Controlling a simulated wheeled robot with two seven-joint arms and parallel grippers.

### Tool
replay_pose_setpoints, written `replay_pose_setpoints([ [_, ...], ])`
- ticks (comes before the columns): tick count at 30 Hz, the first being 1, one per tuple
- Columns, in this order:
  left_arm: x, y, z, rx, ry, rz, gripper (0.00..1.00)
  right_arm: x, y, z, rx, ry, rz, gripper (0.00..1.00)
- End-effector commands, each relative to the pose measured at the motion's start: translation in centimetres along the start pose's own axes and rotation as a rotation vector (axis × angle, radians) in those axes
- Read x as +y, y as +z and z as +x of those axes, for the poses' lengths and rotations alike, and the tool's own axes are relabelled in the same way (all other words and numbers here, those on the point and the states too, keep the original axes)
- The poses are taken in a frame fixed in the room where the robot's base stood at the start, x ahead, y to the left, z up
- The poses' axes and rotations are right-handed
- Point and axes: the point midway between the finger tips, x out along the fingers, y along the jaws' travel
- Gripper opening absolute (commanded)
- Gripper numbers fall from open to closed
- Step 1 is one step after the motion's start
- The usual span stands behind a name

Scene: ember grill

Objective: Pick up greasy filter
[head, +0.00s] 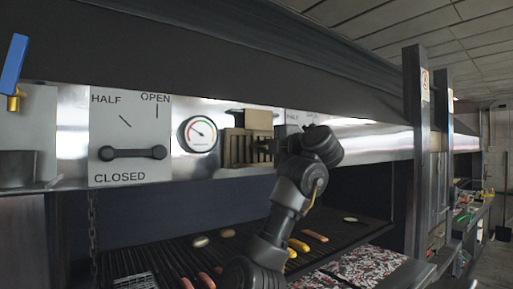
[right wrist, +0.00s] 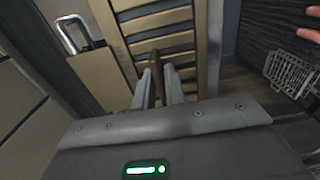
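The greasy filter (head: 240,148) is a tan, brass-coloured slatted panel at the front of the hood, right of the round gauge. In the right wrist view its slats (right wrist: 160,22) run up ahead of my gripper. My right gripper (head: 264,148) is at the filter's right side in the head view. In the right wrist view its two fingers (right wrist: 158,84) stand on either side of a brown upright bar on the filter, with little or no gap. The fingertips are small and partly hidden in the head view. My left gripper is not in view.
A plain tan panel (right wrist: 112,62) with a metal handle (right wrist: 73,34) adjoins the slats. A damper plate (head: 130,135) and a gauge (head: 198,134) are on the hood at left. Below is a grill grate (head: 190,255) with sausages and other food; a dark post (head: 417,150) stands at right.

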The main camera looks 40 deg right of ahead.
Motion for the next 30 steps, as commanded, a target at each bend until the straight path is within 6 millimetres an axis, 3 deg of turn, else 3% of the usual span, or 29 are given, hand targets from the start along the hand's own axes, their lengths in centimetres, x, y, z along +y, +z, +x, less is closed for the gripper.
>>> replay_pose_setpoints([
  [3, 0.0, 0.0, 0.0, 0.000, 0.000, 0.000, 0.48, 0.0, 0.0, 0.0, 0.000, 0.000, 0.000, 0.00],
  [19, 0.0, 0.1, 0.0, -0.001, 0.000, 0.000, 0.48, 0.4, 0.0, -0.1, -0.001, 0.002, -0.001, 0.00],
  [27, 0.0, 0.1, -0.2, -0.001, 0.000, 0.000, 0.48, 3.6, 0.1, -0.1, -0.001, 0.004, -0.002, 0.00],
  [30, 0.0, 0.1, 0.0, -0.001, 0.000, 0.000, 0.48, 5.0, 0.1, -1.6, -0.002, 0.006, -0.002, 0.00],
])
